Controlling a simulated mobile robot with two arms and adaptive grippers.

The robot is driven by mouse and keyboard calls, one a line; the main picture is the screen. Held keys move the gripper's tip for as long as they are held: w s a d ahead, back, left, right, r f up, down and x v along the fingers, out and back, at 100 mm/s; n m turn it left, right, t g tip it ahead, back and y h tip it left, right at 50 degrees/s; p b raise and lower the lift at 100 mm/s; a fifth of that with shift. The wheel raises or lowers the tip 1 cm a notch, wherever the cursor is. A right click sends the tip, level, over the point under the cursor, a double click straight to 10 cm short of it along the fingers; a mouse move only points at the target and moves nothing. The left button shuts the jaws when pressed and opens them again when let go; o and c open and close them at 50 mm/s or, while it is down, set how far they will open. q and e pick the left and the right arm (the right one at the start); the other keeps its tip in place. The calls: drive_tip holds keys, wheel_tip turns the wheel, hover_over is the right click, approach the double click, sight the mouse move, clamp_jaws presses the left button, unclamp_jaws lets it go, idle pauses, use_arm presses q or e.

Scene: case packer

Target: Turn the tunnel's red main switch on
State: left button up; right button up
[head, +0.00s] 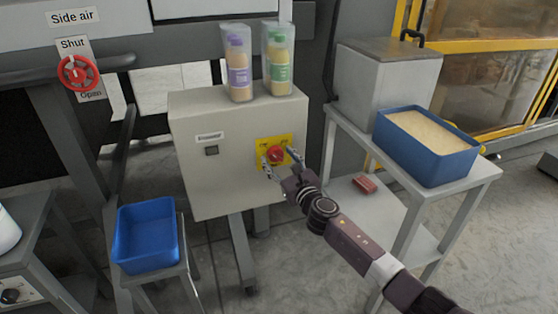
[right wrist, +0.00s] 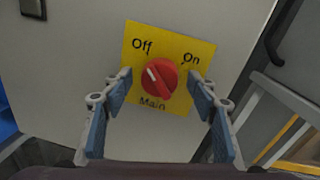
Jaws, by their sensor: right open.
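The red main switch (head: 276,153) is a round knob on a yellow plate (head: 262,145) on the front of a grey cabinet (head: 215,180). In the right wrist view the switch (right wrist: 163,84) sits between the words "Off" and "On", with "Main" below. Its white mark points up and left, toward "Off". My right gripper (head: 280,160) is open in front of the plate, one finger on each side of the knob. In the right wrist view the knob shows between the fingertips; I cannot tell whether they touch it. My left gripper is not in view.
Two bottle pouches (head: 238,65) (head: 279,62) stand on the cabinet top. A blue bin (head: 147,240) is at lower left. A blue tray (head: 430,165) and a grey box (head: 385,75) stand on a trolley at right. A red side-air valve (head: 77,73) is at upper left.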

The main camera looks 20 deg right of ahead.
drive_tip(key=shift+c, duration=0.3)
drive_tip(key=c, duration=1.1)
